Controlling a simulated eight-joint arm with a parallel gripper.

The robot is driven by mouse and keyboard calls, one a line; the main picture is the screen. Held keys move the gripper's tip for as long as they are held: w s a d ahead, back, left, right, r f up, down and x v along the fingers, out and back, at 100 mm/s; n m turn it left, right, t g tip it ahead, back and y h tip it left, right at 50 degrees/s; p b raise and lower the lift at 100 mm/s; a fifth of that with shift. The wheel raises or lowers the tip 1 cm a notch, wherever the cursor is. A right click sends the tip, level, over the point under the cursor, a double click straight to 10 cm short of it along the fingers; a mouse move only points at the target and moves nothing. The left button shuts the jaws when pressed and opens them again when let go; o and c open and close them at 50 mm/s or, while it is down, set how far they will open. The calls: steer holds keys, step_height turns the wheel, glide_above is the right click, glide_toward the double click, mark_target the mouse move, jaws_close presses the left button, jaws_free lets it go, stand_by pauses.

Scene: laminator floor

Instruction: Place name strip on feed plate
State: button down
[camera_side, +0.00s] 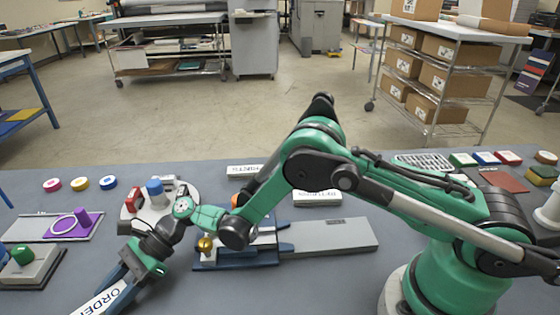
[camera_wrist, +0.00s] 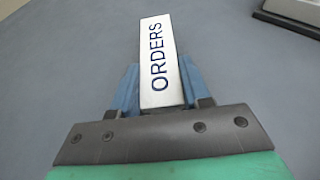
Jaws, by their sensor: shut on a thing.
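My gripper (camera_side: 112,292) is at the lower left of the side view, low over the table. Its blue fingers are shut on a white name strip (camera_side: 97,303) lettered ORDERS. The wrist view shows the strip (camera_wrist: 157,50) between the fingers of my gripper (camera_wrist: 160,88), its far end sticking out past them. The side view's lower edge cuts off the strip's end. A long grey plate (camera_side: 335,237), which looks like the feed plate, extends right from a blue-based device (camera_side: 240,262). It is well right of my gripper, and my arm partly hides the device.
Other white strips (camera_side: 318,198) lie behind the grey plate. A round tray (camera_side: 128,212) of small items stands left of my arm. A purple piece (camera_side: 82,222) on a grey board and a green-knobbed block (camera_side: 22,258) are farther left. A dark-edged pale object (camera_wrist: 293,12) is in the wrist view's corner.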

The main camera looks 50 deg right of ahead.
steer(key=shift+c, duration=2.1)
jaws_free()
steer(key=shift+f, duration=0.1)
